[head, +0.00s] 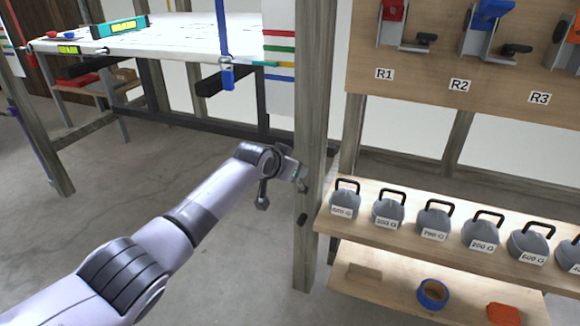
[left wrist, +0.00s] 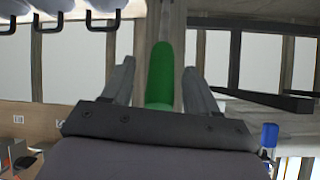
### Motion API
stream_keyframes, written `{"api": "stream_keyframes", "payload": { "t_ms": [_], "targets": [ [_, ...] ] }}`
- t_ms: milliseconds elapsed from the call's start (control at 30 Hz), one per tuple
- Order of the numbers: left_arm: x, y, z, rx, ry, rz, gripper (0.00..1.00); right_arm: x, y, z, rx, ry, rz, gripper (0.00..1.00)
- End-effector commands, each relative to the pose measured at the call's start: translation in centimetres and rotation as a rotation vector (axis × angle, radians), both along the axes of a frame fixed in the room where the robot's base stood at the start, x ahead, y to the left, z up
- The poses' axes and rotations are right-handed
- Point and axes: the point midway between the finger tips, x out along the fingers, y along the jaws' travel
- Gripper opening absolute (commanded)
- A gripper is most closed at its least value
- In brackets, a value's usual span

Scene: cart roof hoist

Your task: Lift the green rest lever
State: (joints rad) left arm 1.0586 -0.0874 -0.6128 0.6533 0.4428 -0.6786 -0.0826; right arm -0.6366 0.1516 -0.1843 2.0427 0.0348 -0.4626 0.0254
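The green rest lever (left wrist: 160,72) shows in the left wrist view as an upright green bar with a rounded end. It lies between the two fingers of my left gripper (left wrist: 162,80), with a visible gap on each side, so the gripper is open around or just behind it. In the head view my left gripper (head: 300,180) is at the wooden post, and the lever is mostly hidden there by the gripper. My right gripper is in neither view.
The wooden post (head: 312,110) stands right at my left gripper. To its right, a shelf (head: 345,246) carries several grey labelled weights (head: 389,210). A blue tape roll (head: 432,294) lies on the lower shelf. A board (head: 420,90) labelled R1 to R3 hangs above. A white-topped table (head: 180,40) stands behind left.

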Motion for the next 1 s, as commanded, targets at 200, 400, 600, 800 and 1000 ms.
{"api": "stream_keyframes", "payload": {
  "t_ms": [200, 400, 600, 800, 1000],
  "targets": [
    [-0.1, 0.0, 0.0, 0.000, 0.001, 0.000, 0.59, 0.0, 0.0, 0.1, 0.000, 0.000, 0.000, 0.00],
    [-0.6, 0.2, 0.5, 0.000, 0.002, -0.002, 0.59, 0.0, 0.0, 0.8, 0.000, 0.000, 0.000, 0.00],
    [-1.7, 0.8, 1.5, 0.000, 0.001, -0.001, 0.59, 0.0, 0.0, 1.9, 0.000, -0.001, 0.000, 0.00],
    [-3.0, 1.3, 2.5, 0.000, 0.000, 0.000, 0.59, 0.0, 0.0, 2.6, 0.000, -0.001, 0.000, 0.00],
    [-4.4, 1.9, 3.4, -0.001, 0.000, 0.001, 0.59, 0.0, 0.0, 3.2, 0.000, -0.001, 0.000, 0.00]
  ]
}}
